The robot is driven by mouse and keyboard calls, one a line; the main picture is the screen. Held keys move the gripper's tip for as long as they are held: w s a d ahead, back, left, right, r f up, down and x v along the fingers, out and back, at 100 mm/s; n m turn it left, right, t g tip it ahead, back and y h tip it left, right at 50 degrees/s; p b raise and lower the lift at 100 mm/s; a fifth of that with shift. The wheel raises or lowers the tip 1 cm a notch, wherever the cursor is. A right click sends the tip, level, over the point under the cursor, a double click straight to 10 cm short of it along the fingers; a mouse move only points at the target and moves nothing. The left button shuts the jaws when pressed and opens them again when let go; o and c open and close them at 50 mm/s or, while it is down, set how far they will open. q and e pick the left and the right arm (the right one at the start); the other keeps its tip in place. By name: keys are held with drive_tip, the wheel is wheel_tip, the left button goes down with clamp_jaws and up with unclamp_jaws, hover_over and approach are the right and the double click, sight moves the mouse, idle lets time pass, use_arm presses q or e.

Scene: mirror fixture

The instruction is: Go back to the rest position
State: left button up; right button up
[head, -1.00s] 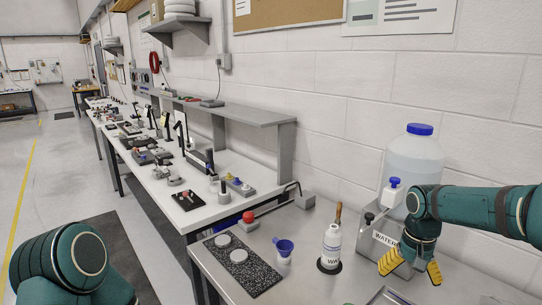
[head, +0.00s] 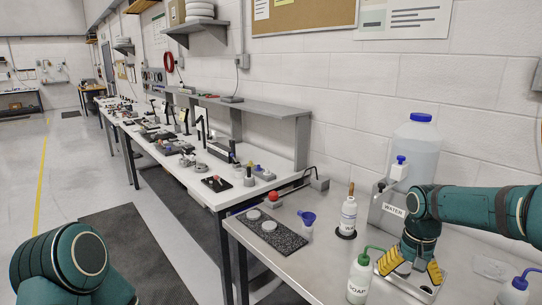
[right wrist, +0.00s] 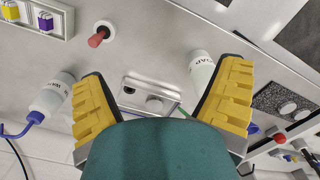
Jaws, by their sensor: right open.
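My right gripper (head: 408,268) has its yellow fingers spread apart and empty, pointing down over a metal tray (head: 390,289) on the grey bench. In the right wrist view the right gripper (right wrist: 162,88) is also open, with nothing between its fingers. A white SOAP bottle with a green nozzle (head: 358,280) stands to the left of it; it also shows in the right wrist view (right wrist: 202,68). Of my left arm only a green link shows at the lower left; its gripper is out of view.
A white bottle (head: 348,216), blue funnel (head: 307,218) and speckled mat (head: 287,239) stand to the left. A blue-nozzled bottle (head: 514,293) is at right. Open floor lies left.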

drive_tip(key=s+a+f+n+y+b, duration=0.1)
drive_tip(key=a+f+b, duration=0.1)
drive_tip(key=a+f, duration=0.35)
drive_tip(key=s+a+f+y+b, duration=0.1)
drive_tip(key=a+f, duration=0.2)
drive_tip(key=f, duration=0.6)
drive_tip(key=s+a+f+n+y+b, duration=0.1)
drive_tip(key=a+f+b, duration=0.1)
drive_tip(key=a+f, duration=0.35)
use_arm(q)
wheel_tip(320, 180, down, 10)
drive_tip(key=s+b, duration=0.2)
drive_tip(key=b, duration=0.3)
drive_tip(key=shift+g, duration=0.3)
use_arm(e)
drive_tip(key=s+a+f+t, duration=0.1)
drive_tip(key=s+a+f, duration=0.3)
drive_tip(key=s+f, duration=0.4)
drive_tip(key=s+a+f, duration=0.4)
drive_tip(key=s+f, duration=0.4)
drive_tip(key=f, duration=0.3)
drive_tip(key=shift+t+y, duration=0.4)
